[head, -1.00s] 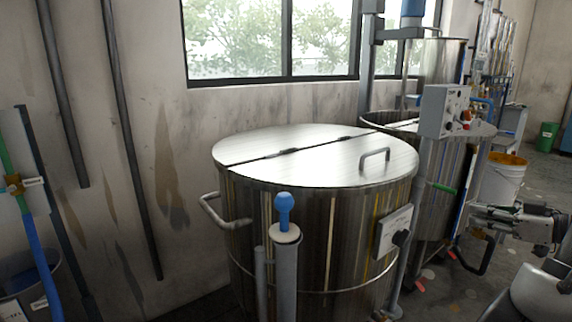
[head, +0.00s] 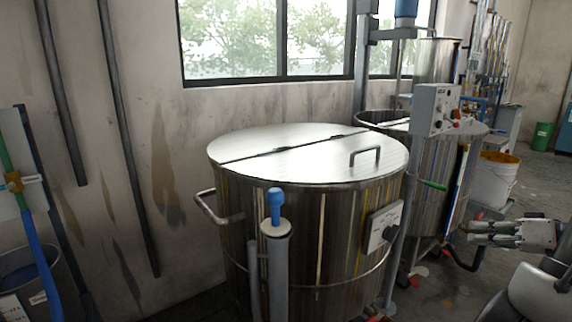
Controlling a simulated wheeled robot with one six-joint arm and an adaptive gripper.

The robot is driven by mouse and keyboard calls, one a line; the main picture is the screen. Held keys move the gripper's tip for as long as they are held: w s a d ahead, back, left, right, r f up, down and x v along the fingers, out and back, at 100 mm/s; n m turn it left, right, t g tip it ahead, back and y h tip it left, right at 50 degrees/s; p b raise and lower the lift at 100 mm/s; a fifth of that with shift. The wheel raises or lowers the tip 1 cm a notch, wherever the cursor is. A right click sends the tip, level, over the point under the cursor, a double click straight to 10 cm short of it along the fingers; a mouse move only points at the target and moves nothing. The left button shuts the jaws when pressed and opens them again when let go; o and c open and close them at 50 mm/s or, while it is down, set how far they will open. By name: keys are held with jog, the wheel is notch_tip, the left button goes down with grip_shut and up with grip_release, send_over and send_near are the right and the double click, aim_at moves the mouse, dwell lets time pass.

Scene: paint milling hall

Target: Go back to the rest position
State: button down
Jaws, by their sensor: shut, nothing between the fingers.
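My gripper (head: 478,231) is at the right of the head view, its fingers pointing left, shut and empty. It is in front of the lower part of the second steel vessel (head: 452,180) and below the white bucket (head: 494,180). My arm comes in from the right edge. Nothing is held.
A large steel tank (head: 310,215) with a hinged lid (head: 310,152) and a lid handle (head: 365,155) fills the middle. A grey post with a blue knob (head: 275,203) stands before it. A control box (head: 435,110) is right of it. A green bin (head: 541,135) stands far right.

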jog(key=s+a+m+g+h, duration=0.4)
jog(key=s+m+g, duration=0.3)
jog(key=s+g, duration=0.45)
jog(key=w+a+r+n+t+h, duration=0.1)
jog(key=a+r+n+t+h, duration=0.3)
jog(key=a+r+n, duration=0.3)
notch_tip(320, 180, up, 5)
jog(key=shift+a+t+h, duration=0.3)
jog(key=shift+t, duration=0.35)
